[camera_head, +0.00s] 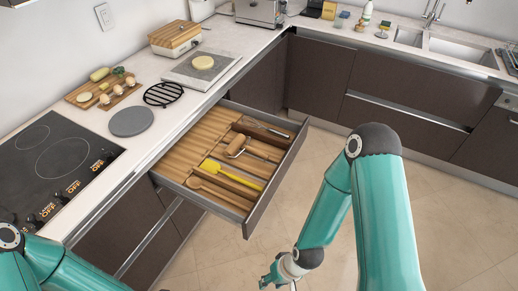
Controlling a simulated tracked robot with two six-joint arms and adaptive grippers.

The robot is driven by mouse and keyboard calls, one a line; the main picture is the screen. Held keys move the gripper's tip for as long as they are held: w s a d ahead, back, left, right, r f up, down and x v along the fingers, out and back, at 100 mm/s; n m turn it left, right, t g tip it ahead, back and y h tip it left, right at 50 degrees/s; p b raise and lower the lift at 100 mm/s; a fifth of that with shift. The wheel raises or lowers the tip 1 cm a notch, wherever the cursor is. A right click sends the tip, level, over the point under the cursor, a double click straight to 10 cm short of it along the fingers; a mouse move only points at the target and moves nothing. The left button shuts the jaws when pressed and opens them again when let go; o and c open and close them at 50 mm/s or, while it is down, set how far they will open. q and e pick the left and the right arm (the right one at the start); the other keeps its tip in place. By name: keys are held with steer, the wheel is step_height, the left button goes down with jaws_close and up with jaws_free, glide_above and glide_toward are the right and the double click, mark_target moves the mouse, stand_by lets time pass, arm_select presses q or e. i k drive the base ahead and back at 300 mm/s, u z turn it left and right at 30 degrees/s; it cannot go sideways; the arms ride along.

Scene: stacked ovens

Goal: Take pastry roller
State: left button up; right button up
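The open drawer (246,222) under the counter holds several utensils. A short wooden roller (236,146) with a metal arm, which looks like the pastry roller, lies in the middle of it. It lies between a dark wooden utensil (258,132) behind and a yellow spatula (228,174) in front. My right gripper (272,281) is low in the picture, in front of the drawer and apart from the roller. The bottom edge cuts it off, so its fingers do not show clearly. My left arm shows at the lower left, but its gripper is out of view.
A wooden spoon (222,192) lies near the drawer's front. The counter above holds a cooktop (55,160), a grey round plate (131,121), a black trivet (163,94) and cutting boards with food. The floor (440,220) right of the drawer is clear.

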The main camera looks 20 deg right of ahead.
mark_target(264, 156)
steer(key=z, duration=0.1)
steer(key=k, duration=0.45)
steer(key=z, duration=0.35)
steer(key=i, duration=0.2)
steer(key=z, duration=1.35)
steer(key=i, duration=1.8)
steer(key=u, duration=3.15)
